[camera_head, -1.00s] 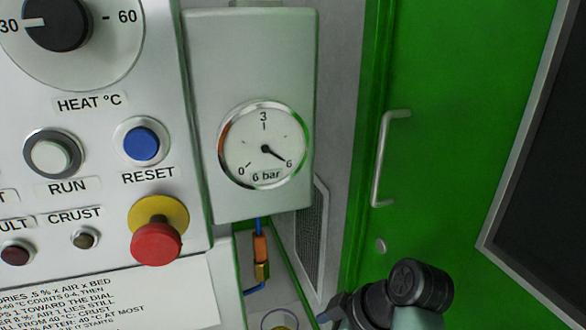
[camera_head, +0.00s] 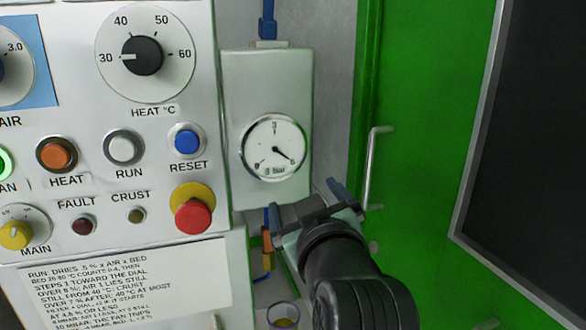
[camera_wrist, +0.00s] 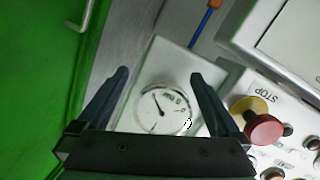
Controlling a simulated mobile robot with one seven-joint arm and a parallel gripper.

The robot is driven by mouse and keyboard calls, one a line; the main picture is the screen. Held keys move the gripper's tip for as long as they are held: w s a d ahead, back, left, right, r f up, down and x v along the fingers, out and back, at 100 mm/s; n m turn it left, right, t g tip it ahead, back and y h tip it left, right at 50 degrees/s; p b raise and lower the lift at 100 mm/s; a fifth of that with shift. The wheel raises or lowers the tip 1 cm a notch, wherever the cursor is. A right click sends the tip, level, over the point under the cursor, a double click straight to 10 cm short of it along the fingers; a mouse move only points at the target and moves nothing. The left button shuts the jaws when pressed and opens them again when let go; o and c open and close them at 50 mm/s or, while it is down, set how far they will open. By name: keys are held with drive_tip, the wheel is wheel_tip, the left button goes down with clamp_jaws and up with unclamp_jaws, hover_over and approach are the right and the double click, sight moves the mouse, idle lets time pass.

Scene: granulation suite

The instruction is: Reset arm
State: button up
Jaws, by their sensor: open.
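My gripper (camera_head: 307,202) is open and empty. In the head view it is in front of the lower part of the grey gauge box (camera_head: 235,100), below the round pressure gauge (camera_head: 273,148). In the wrist view the two dark fingers stand wide apart, with my gripper (camera_wrist: 159,75) facing the gauge box and the gauge (camera_wrist: 163,108) showing between them. Nothing is between the fingers. I cannot tell how far the fingertips are from the box.
Left is the control panel with the blue RESET button (camera_head: 187,141), red stop knob (camera_head: 193,216) and HEAT dial (camera_head: 142,55). Right is a green door (camera_head: 430,110) with a metal handle (camera_head: 373,165). A small glass cup (camera_head: 283,316) stands below.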

drive_tip(key=s+a+r+m+t+h+p, duration=0.1)
drive_tip(key=s+r+m+t, duration=0.2)
drive_tip(key=s+r+t, duration=0.55)
drive_tip(key=s+a+r+m+t+h+p, duration=0.1)
drive_tip(key=s+r+m+t, duration=0.2)
drive_tip(key=s+r, duration=1.05)
drive_tip(key=w+r+p, duration=0.2)
drive_tip(key=r+p, duration=0.7)
drive_tip(key=r, duration=0.1)
drive_tip(key=w+r+p, duration=0.1)
drive_tip(key=r+p, duration=0.8)
drive_tip(key=r, duration=0.2)
drive_tip(key=shift+w+r, duration=0.15)
drive_tip(key=shift+w, duration=0.25)
